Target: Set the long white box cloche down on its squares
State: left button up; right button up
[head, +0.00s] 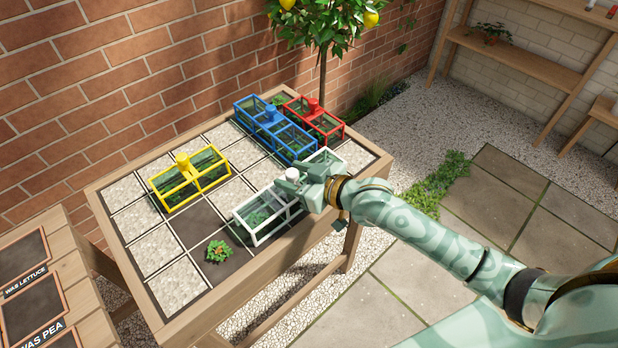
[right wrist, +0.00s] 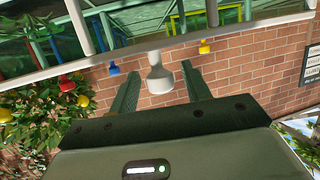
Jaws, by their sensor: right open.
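The long white box cloche (head: 258,216) has clear panes and a white frame. In the head view it sits along the right front side of the planting table, lined up with the grid squares, with green leaves visible inside. My right gripper (head: 300,186) is at the middle of its top, around its white knob. In the right wrist view the white knob (right wrist: 158,78) stands between the two fingers of my right gripper (right wrist: 160,84), with gaps at both sides; the fingers are open. The middle of the cloche is hidden by the gripper in the head view. My left gripper is out of view.
A blue cloche (head: 273,124) and a red cloche (head: 314,118) stand at the back. A yellow cloche (head: 188,180) stands at left. A small uncovered plant (head: 218,251) sits in a dark square. A lemon tree (head: 322,30) stands behind the table (head: 232,298).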

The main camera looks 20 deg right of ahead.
jog(key=p+v, duration=0.3)
jog(key=v, duration=0.8)
jog(key=shift+r, duration=0.2)
jog(key=shift+s+d, duration=0.1)
jog(key=shift+s, duration=0.05)
jog(key=s+d+f+m+g+h, duration=0.1)
jog(key=s+d+f+h, duration=0.15)
jog(key=f, duration=0.65)
jog(key=s+d+f+m+g+h, duration=0.15)
jog(key=s+d+f, duration=0.25)
jog(key=f, duration=0.6)
jog(key=s+d+f+g+h, duration=0.2)
jog(key=s+d+f, duration=0.1)
jog(key=f, duration=0.6)
jog(key=s+a+f+g, duration=0.1)
jog(key=s+f, duration=0.4)
jog(key=s, duration=0.6)
jog(key=s+a+f+g+h, duration=0.1)
jog(key=s+f+g, duration=0.3)
jog(key=s, duration=0.7)
jog(key=s+a+f+g, duration=0.2)
jog(key=s+f, duration=0.4)
jog(key=s, duration=0.5)
jog(key=shift+s+a+f+g+h, duration=0.2)
jog(key=shift+a+g+h, duration=0.15)
jog(key=shift+a, duration=0.35)
